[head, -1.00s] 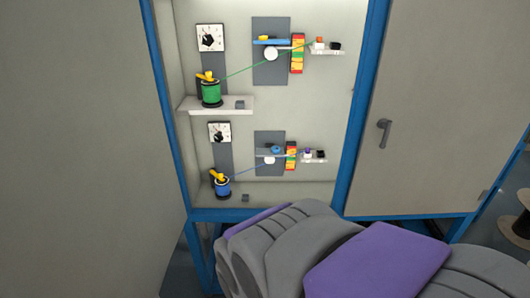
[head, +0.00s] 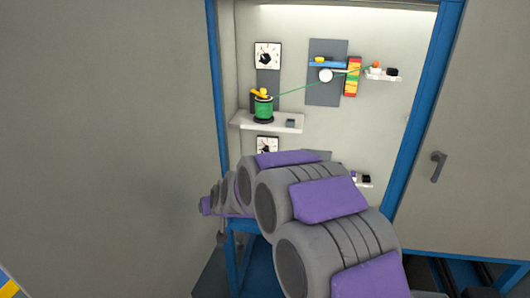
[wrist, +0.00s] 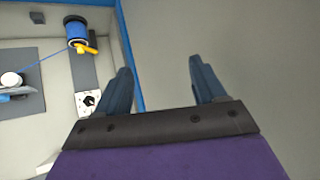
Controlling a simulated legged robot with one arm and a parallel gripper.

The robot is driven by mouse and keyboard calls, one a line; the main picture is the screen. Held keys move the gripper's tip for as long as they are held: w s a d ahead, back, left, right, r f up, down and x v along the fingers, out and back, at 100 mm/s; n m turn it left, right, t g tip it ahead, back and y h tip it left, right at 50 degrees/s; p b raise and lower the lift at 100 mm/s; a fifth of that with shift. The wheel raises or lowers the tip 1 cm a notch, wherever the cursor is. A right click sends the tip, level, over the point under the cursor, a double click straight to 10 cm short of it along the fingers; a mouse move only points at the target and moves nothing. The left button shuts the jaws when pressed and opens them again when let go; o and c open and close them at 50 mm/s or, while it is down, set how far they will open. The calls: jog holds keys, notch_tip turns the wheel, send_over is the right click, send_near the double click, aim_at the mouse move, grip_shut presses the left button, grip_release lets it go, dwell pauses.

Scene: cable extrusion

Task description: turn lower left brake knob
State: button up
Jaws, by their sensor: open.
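The lower left brake knob is a black knob on a white dial plate. In the head view only the top of the lower dial (head: 267,144) shows above my arm. In the wrist view the dial and knob (wrist: 89,102) appear left of the fingers, upside down, close to the left finger. My gripper (wrist: 160,65) is open and empty. Its two dark fingers point towards the cabinet's blue frame and a grey panel, to the right of the dial in the wrist view. In the head view the fingers cannot be made out.
A blue spool (wrist: 77,32) with a yellow piece and a blue cable lies near the dial. The upper row has another dial (head: 267,56), a green spool (head: 263,109) and a shelf (head: 285,122). The blue frame post (wrist: 129,50) and a wide grey panel (head: 100,140) flank the opening.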

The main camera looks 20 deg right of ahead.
jog(key=shift+w+d+f+m+t+h+p, duration=0.25)
jog(key=shift+w+d+f+m+t+h, duration=1.1)
jog(key=shift+w+d, duration=3.65)
jog(key=shift+w+d+f+m+t+h+p, duration=0.15)
jog(key=shift+w+d+f+t+h, duration=0.45)
jog(key=shift+w+d+h, duration=3.1)
jog(key=shift+w+d+f+m+t+h+p, duration=0.3)
jog(key=shift+w+d+f+m+t+h, duration=0.5)
jog(key=shift+w+d, duration=5.4)
jog(key=shift+w+a+f+y, duration=0.1)
jog(key=shift+w+y, duration=0.05)
jog(key=shift+y, duration=0.1)
jog(key=c, duration=1)
jog(key=shift+n, duration=0.3)
